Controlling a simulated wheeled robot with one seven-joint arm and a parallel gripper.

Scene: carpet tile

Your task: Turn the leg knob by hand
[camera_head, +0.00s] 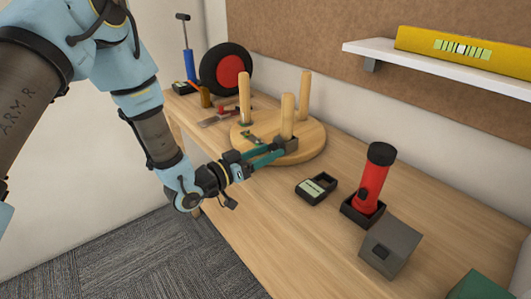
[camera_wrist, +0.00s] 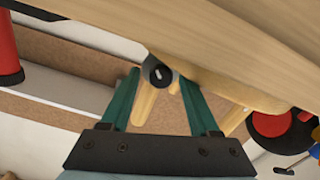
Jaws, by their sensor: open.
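A round wooden stool seat (camera_head: 311,149) lies on the workbench with its legs pointing up. The nearest leg (camera_head: 287,116) has a grey fitting at its base. In the wrist view a dark round knob with a pale slot (camera_wrist: 159,75) shows at the foot of a leg. My gripper (camera_head: 266,155) is open at the near side of the stool, beside this leg. In the wrist view its two green fingers (camera_wrist: 160,78) stand on either side of the knob with gaps visible. Whether the fingertips reach past the knob's face I cannot tell.
A red flashlight (camera_head: 372,182) stands in a dark holder, near a small dark box (camera_head: 317,187) and a grey block (camera_head: 390,245). A black wheel with red hub (camera_head: 226,70) and tools lie behind left. A shelf (camera_head: 440,68) holds a yellow level (camera_head: 462,48).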

